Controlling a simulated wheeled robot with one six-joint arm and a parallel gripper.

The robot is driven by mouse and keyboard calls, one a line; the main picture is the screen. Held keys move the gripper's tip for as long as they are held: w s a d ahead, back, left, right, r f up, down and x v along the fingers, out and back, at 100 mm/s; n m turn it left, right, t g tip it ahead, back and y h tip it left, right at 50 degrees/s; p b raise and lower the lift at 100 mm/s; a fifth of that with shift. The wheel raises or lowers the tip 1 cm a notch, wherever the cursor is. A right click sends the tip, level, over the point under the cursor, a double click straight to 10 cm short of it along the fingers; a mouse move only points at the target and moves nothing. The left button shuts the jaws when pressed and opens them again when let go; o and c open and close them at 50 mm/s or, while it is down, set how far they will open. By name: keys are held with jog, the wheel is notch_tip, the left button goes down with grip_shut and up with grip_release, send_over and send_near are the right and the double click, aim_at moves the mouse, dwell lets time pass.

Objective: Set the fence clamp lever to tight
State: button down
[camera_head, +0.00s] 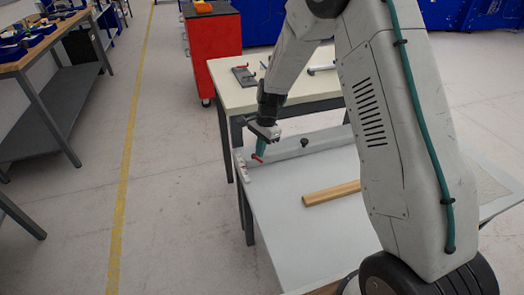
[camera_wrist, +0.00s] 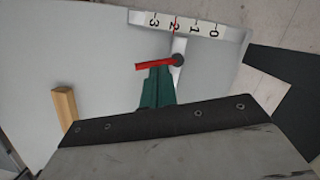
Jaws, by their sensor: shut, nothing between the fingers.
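The fence clamp lever is a short red bar (camera_wrist: 153,66) on a dark round pivot (camera_wrist: 179,59). In the wrist view it points left from the pivot, slightly downward. In the head view the red lever (camera_head: 257,158) shows just below my fingertips at the left end of the grey fence (camera_head: 285,150). My gripper (camera_wrist: 156,72) has green fingers, shut and empty, with the tips right at the lever; I cannot tell whether they touch it. In the head view my gripper (camera_head: 261,150) points down over the table corner.
A white scale (camera_wrist: 190,25) with numbers lies by the pivot, a thin red line at 2. A wooden strip (camera_head: 331,193) lies on the grey table (camera_head: 290,220). A black knob (camera_head: 304,142) stands on the fence. A cream-topped bench (camera_head: 275,92) stands behind.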

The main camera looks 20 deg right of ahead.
dwell(0.3)
jog(key=d+r, duration=0.1)
jog(key=w+d+r, duration=0.2)
jog(key=shift+d+r, duration=0.25)
jog(key=v, duration=0.8)
jog(key=shift+r, duration=0.35)
jog(key=shift+s, duration=0.1)
